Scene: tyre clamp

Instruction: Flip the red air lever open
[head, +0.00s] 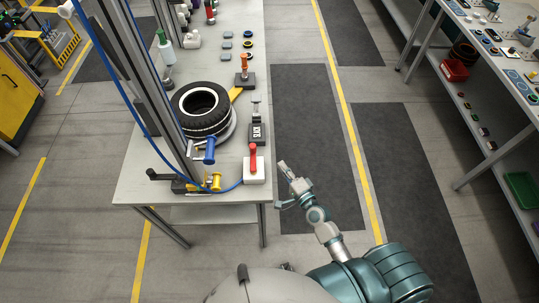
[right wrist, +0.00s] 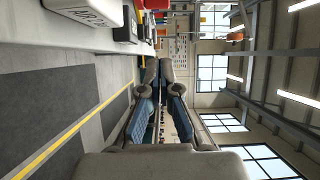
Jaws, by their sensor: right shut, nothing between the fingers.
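The red air lever (head: 253,158) stands upright on a white block (head: 254,176) at the near right corner of the workbench. My right gripper (head: 283,168) is just right of the block, past the table's right edge, apart from the lever. Its fingers also show in the right wrist view (right wrist: 159,72), shut and empty. In that view a pale labelled surface (right wrist: 95,10) lies at the top left; the red lever cannot be made out for certain there. My left gripper is not in view.
A tyre (head: 202,107) lies on the clamp stand left of the lever. A blue hose (head: 165,160) and a yellow fitting (head: 216,181) are left of the white block. The floor right of the bench is clear.

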